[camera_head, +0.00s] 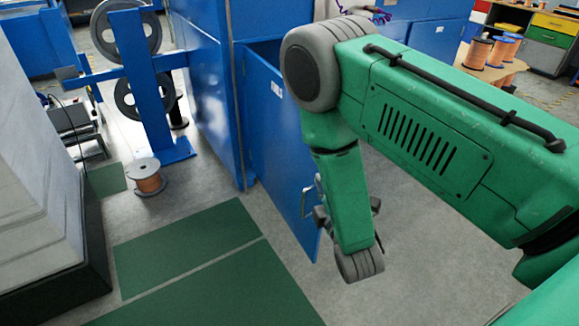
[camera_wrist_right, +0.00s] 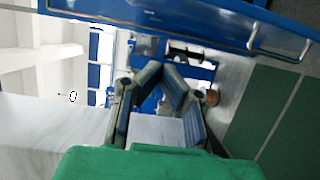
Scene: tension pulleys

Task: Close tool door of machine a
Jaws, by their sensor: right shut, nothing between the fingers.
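The blue tool door (camera_head: 275,135) of the machine stands open, swung out from the blue cabinet (camera_head: 205,85) over the floor. Its metal handle (camera_head: 306,200) is near the free edge. My green right arm hangs down on the right side of the door, covering part of it. In the right wrist view, the door (camera_wrist_right: 180,18) runs across the top with its handle (camera_wrist_right: 278,42) at upper right. My right gripper (camera_wrist_right: 161,74) is shut and empty, below the door in that picture and apart from the handle. In the head view, the fingers are mostly hidden. My left gripper is out of view.
Green floor mats (camera_head: 190,245) lie left of the door. A copper wire spool (camera_head: 146,177) stands on the floor near a blue pulley stand (camera_head: 145,90). A pale machine body (camera_head: 35,180) is at far left. More spools (camera_head: 490,50) sit on a table at upper right.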

